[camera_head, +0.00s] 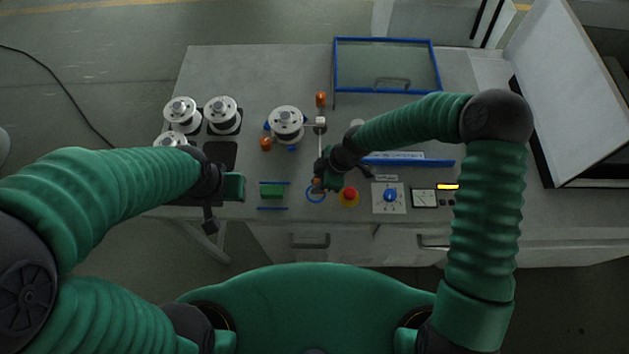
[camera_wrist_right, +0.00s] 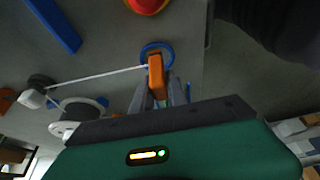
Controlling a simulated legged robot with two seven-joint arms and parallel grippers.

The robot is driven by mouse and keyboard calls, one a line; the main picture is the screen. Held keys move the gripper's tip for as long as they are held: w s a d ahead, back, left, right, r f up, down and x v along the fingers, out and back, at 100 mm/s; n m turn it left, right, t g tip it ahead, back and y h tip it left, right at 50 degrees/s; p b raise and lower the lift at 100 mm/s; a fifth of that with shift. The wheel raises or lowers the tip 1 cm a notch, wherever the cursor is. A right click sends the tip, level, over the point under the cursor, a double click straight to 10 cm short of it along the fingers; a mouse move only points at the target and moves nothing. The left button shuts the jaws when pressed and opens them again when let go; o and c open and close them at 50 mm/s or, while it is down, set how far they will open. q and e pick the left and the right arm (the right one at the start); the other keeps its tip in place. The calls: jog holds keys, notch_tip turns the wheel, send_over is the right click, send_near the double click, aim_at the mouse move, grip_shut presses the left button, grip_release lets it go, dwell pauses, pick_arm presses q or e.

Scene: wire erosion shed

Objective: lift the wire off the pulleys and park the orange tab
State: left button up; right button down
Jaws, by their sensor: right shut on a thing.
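The orange tab (camera_wrist_right: 156,76) is between the fingers of my right gripper (camera_wrist_right: 163,92) in the right wrist view. My right gripper (camera_head: 318,184) is shut on it, close to the blue ring (camera_head: 315,195) on the table. The white wire (camera_wrist_right: 100,76) runs taut from the tab to a small white roller on a dark post. In the head view the wire (camera_head: 320,145) rises from my gripper toward the small pulley (camera_head: 320,123). A large silver spool (camera_head: 286,122) stands left of that pulley. My left gripper (camera_head: 231,187) hovers at the table's front left; its fingers are unclear.
Orange knobs (camera_head: 321,98) stand near the spool. Several spare spools (camera_head: 222,112) stand at the back left. A red stop button (camera_head: 348,196) and blue dial (camera_head: 390,196) lie right of my right gripper. A blue-framed glass panel (camera_head: 386,65) is at the back. A green block (camera_head: 271,191) is at the front.

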jog(key=shift+a, duration=0.3)
jog(key=shift+d, duration=0.15)
jog(key=shift+b+x, duration=0.65)
jog(key=shift+x, duration=0.15)
pick_arm(q)
jog(key=shift+a+f, duration=0.4)
jog(key=shift+f, duration=0.2)
pick_arm(e)
jog(key=shift+d, duration=0.15)
jog(key=c, duration=1.3)
grip_release()
jog(key=shift+o, duration=0.2)
